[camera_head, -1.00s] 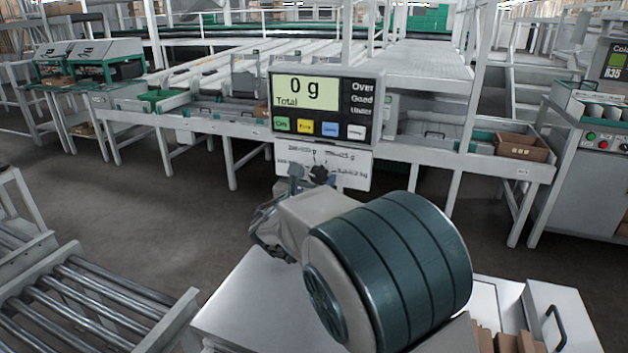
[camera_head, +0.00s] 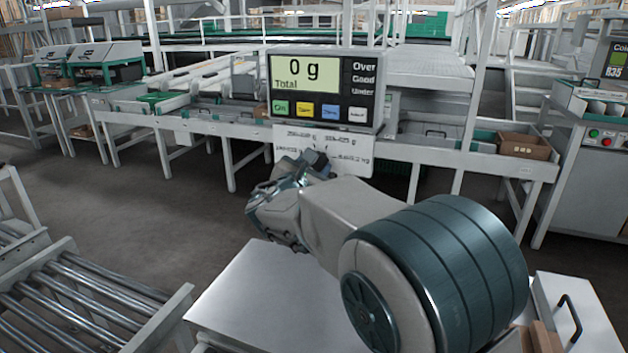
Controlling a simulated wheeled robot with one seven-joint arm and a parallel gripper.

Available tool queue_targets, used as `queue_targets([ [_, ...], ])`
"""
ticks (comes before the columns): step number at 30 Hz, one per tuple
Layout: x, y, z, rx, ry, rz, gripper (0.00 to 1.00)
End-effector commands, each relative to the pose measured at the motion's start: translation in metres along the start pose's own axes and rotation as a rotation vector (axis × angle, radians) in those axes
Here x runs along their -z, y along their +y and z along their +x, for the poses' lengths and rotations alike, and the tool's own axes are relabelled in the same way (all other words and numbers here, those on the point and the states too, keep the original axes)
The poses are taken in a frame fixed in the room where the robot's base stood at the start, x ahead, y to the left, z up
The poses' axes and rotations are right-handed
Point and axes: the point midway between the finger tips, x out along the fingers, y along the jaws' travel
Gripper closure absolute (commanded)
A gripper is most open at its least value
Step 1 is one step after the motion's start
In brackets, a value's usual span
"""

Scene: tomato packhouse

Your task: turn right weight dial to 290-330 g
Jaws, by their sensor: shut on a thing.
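The scale's display unit (camera_head: 325,90) stands upright beyond my arm and reads 0 g Total. Below it is a white label plate (camera_head: 355,147) with small range markings in grams, too small to read surely. The dark weight dial (camera_head: 319,160) sits low on the middle of this plate, largely hidden by my gripper. My gripper (camera_head: 312,162) reaches up to the plate and is shut on the dial. The dial's pointer direction cannot be made out. My wrist and forearm cover the area below the plate.
A pale flat worktop (camera_head: 250,295) lies below my arm. A roller conveyor (camera_head: 85,300) stands at the lower left. A long sorting bench with a brown box (camera_head: 522,146) runs behind the display. Open floor lies between conveyor and bench.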

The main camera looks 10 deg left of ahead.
Motion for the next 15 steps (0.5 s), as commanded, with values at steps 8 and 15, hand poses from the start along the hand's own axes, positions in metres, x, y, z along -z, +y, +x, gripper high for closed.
queue_targets([
  [8, 0.0065, -0.0033, -0.0001, 0.000, -0.001, 0.245, 0.83],
  [15, 0.0050, -0.0023, -0.0003, 0.000, 0.001, 0.406, 0.83],
])
